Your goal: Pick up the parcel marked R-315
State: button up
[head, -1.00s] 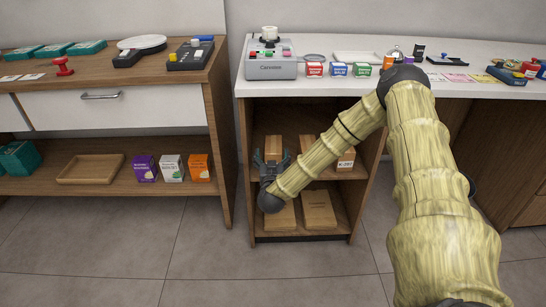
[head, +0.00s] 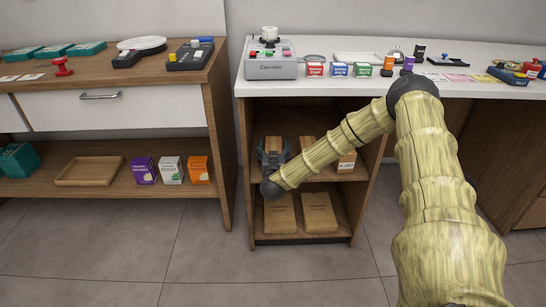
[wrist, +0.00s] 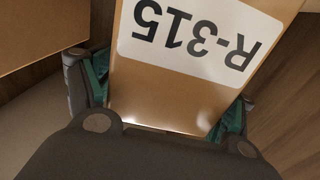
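The parcel marked R-315 (wrist: 175,85) is a brown box with a white label, which reads upside down in the wrist view. It sits between the two fingers of my gripper (wrist: 165,110), whose green pads lie against both its sides. In the head view my gripper (head: 273,158) is at the left of the upper shelf of the right-hand counter, around the parcel's front end. The parcel's top (head: 275,143) shows behind the fingers. Whether its underside is clear of the shelf is hidden.
Another brown parcel (head: 346,160) stands to the right on the same shelf. Two parcels (head: 280,214) (head: 319,211) lie on the lower shelf. The counter's left side panel (head: 245,170) is close to my gripper, and the white countertop (head: 330,88) is above.

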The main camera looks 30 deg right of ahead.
jog(key=c, duration=0.9)
